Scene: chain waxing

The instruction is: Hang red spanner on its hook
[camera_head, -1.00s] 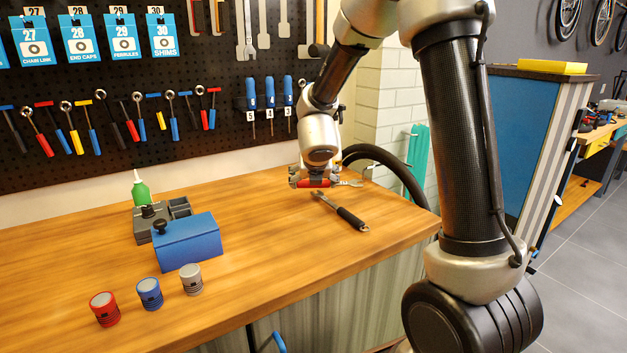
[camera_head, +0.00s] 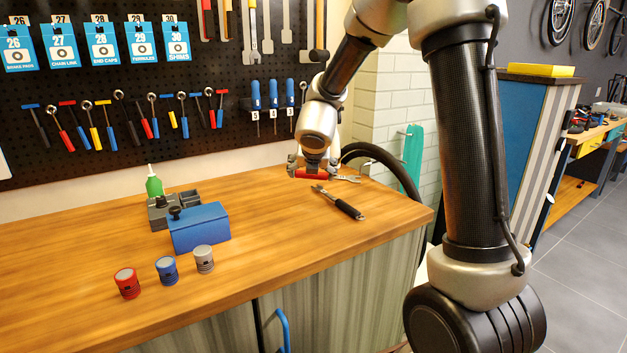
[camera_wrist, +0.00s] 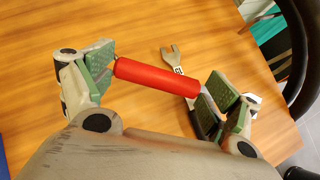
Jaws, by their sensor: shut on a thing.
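My gripper (camera_head: 312,173) is shut on the red spanner (camera_head: 311,174), low over the back right of the wooden bench. In the wrist view the red handle (camera_wrist: 157,77) spans from one finger to the other of my gripper (camera_wrist: 158,80). The spanner's silver open end (camera_head: 345,179) sticks out to the right. I cannot tell whether it touches the bench. A black-handled spanner (camera_head: 349,210) lies just in front, and its forked end (camera_wrist: 172,57) shows beyond the red handle. Spanners and other tools hang on the black pegboard (camera_head: 200,75); I cannot tell which hook is the red spanner's.
A blue box (camera_head: 200,229), a grey tray (camera_head: 160,218), a green bottle (camera_head: 154,187) and red (camera_head: 127,284), blue (camera_head: 167,271) and grey (camera_head: 204,260) tins stand on the bench's left part. Blue-handled screwdrivers (camera_head: 272,96) hang above my gripper. The bench (camera_head: 270,240) between is clear.

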